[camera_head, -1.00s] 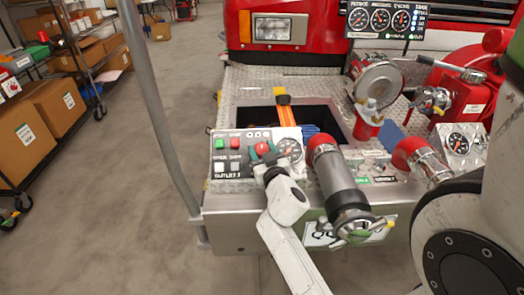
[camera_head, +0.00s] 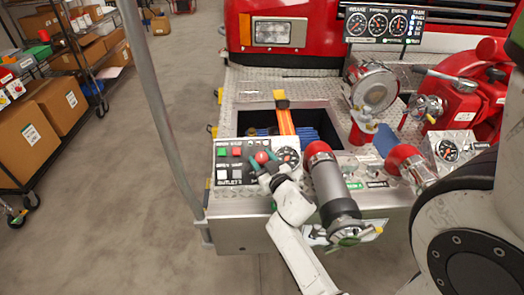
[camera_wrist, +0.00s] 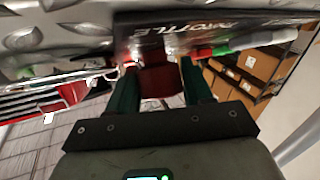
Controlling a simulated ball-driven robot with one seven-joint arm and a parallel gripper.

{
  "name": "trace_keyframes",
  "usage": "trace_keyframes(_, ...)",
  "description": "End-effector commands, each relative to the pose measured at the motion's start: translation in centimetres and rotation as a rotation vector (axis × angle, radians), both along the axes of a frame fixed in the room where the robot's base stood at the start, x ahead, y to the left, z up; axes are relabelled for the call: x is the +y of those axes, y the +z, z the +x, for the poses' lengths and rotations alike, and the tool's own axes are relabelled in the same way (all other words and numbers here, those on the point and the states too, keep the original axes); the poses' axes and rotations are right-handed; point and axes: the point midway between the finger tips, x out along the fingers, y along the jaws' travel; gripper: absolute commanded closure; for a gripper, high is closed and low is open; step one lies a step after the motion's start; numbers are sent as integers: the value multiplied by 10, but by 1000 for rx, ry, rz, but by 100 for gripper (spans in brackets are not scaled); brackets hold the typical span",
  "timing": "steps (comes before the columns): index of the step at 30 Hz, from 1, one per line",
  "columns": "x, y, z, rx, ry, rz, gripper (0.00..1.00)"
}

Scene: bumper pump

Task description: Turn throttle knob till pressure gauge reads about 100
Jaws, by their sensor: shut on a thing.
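The red throttle knob (camera_head: 262,157) sits on the control panel at the front of the bumper. My gripper (camera_head: 268,172) is at the knob, with its fingers on either side of it. In the wrist view the green fingers of my gripper (camera_wrist: 156,85) are shut on the dark red knob (camera_wrist: 160,80), under a label whose visible letters end in "OTTLE".
Green, red and white buttons (camera_head: 236,152) lie left of the knob. A red-collared grey pipe (camera_head: 328,185) stands close on the right. A grey pole (camera_head: 160,120) rises on the left. Three more gauges (camera_head: 378,24) are at the back. A shelf with boxes (camera_head: 50,105) stands far left.

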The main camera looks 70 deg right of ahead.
Motion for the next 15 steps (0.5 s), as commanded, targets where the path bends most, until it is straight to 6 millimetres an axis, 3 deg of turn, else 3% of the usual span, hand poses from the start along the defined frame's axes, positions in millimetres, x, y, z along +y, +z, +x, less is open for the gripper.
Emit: trace_keyframes(15, 1, -1, 0, 13, 25, -6, 80)
